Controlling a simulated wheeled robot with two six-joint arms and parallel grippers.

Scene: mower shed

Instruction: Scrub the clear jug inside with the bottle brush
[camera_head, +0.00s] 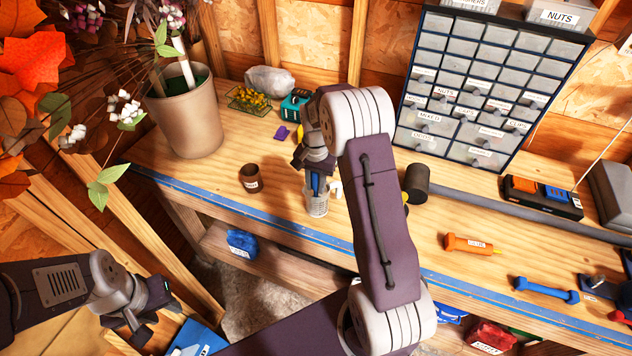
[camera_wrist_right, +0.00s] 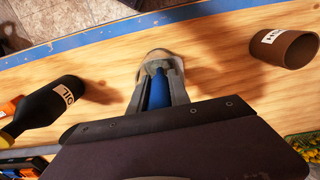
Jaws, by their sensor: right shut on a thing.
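The clear jug (camera_head: 317,210) stands upright on the workbench near its front edge, with a pale handle on its right side. My right gripper (camera_head: 316,178) is just above its mouth, pointing down, shut on the blue handle of the bottle brush (camera_head: 315,183). In the right wrist view the blue brush handle (camera_wrist_right: 157,91) sits between the fingers, and the jug's rim (camera_wrist_right: 158,53) shows beyond them. The brush's lower end is at or inside the jug; its bristles cannot be made out. My left gripper (camera_head: 156,314) is open and empty at lower left, away from the bench.
A brown labelled cup (camera_head: 250,178) stands left of the jug. A plant pot (camera_head: 187,120) stands back left.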

